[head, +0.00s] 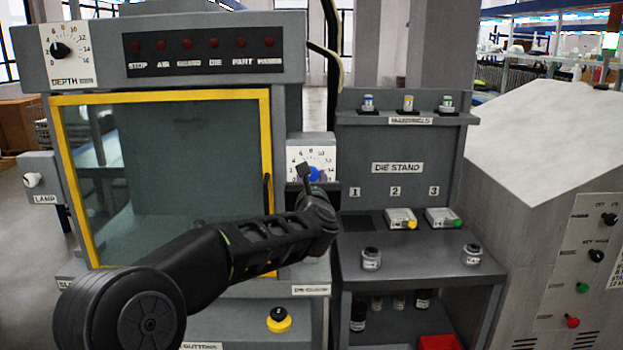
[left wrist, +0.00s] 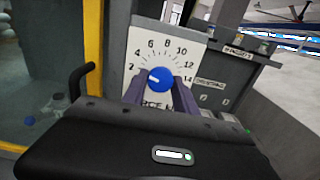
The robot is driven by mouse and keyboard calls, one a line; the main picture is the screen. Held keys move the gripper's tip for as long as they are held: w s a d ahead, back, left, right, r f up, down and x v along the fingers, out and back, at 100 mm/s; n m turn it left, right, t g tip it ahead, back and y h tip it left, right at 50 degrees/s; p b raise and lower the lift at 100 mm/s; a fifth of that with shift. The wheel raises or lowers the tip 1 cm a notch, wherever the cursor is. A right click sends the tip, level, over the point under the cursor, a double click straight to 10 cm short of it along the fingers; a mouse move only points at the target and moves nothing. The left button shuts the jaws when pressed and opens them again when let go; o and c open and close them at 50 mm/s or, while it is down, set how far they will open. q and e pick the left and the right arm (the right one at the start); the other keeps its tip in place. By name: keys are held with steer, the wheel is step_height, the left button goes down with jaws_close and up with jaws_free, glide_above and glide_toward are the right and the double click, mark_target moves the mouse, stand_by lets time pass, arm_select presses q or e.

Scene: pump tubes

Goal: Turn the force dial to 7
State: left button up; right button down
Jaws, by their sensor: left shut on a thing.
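The force dial has a round blue knob (head: 313,174) on a white scale plate (head: 325,155) to the right of the yellow-framed window. In the left wrist view the knob (left wrist: 160,79) shows a small white mark pointing left, toward the low end near 2; I cannot read the exact value. The plate (left wrist: 190,52) shows numbers from 2 to 14, and its label is partly covered. My left gripper (head: 309,174) is shut on the knob, with one finger on each side in the left wrist view (left wrist: 160,88). My right gripper is not in view.
A black handle (left wrist: 80,78) stands just left of the dial. A depth dial (head: 61,50) is at the top left. The die stand (head: 400,150) with mandrels and dies is close on the right.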

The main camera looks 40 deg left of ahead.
arm_select(q)
jaws_close()
steer(key=shift+m, duration=0.3)
steer(key=shift+m+b, duration=0.55)
steer(key=shift+m, duration=0.25)
steer(key=shift+m+b, duration=0.3)
steer(key=shift+m, duration=0.9)
steer(key=m, duration=0.3)
steer(key=shift+m, duration=0.4)
steer(key=shift+m+p, duration=0.3)
steer(key=shift+m, duration=1.6)
